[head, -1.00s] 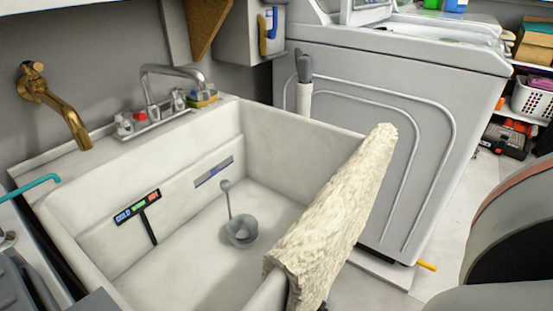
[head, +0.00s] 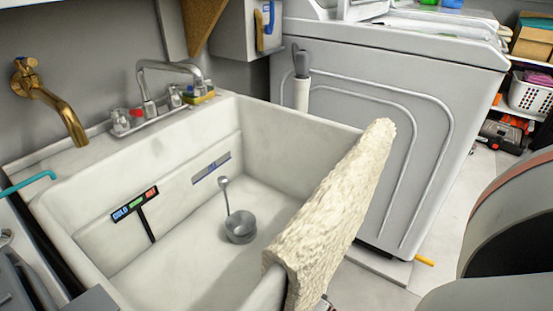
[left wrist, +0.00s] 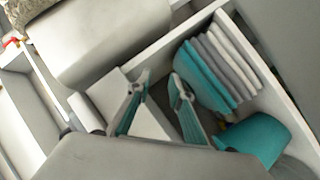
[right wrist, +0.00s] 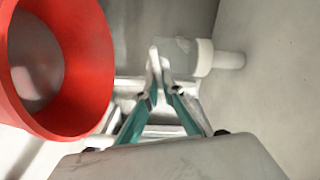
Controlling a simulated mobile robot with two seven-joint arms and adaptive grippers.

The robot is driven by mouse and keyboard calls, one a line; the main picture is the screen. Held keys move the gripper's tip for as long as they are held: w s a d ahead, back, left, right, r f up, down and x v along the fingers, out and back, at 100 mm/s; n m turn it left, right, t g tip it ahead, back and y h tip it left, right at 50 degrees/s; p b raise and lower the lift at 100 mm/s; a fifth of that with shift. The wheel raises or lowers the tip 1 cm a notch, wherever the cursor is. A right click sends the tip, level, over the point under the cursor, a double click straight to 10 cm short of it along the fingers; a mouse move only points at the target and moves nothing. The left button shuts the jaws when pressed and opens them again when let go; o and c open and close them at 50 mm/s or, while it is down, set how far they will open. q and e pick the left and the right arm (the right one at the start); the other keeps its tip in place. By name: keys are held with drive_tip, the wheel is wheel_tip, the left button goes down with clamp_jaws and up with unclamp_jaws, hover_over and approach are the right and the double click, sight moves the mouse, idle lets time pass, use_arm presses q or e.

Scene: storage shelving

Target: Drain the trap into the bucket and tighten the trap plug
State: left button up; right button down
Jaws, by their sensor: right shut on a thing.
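In the right wrist view a red bucket (right wrist: 88,70) is at the left, its round mouth facing the camera, with a grey inside. A pale pipe with a white collar (right wrist: 205,57) runs in from the right wall; this looks like the trap and its plug. My right gripper (right wrist: 158,62) has its fingertips nearly together at the blurred left end of this fitting, shut on it. The exact contact is hard to see. In the left wrist view my left gripper (left wrist: 157,88) has its fingers apart and empty. Neither gripper shows clearly in the head view.
The head view shows a white sink (head: 75,205) with a cream towel (head: 325,220) over its front right rim. A washing machine (head: 400,110) is behind. Folded cloths (left wrist: 225,62) fill a compartment near my left gripper.

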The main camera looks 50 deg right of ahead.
drive_tip(key=shift+w+d+m, duration=0.1)
drive_tip(key=shift+w+m, duration=0.05)
drive_tip(key=shift+m, duration=0.6)
drive_tip(key=shift+w+d+m, duration=0.1)
drive_tip(key=shift+m, duration=0.65)
drive_tip(key=c, duration=2.2)
unclamp_jaws()
drive_tip(key=shift+a, duration=0.1)
drive_tip(key=shift+s+f, duration=0.1)
drive_tip(key=shift+s, duration=0.05)
drive_tip(key=s, duration=0.8)
drive_tip(key=s+d, duration=0.1)
drive_tip(key=s, duration=0.3)
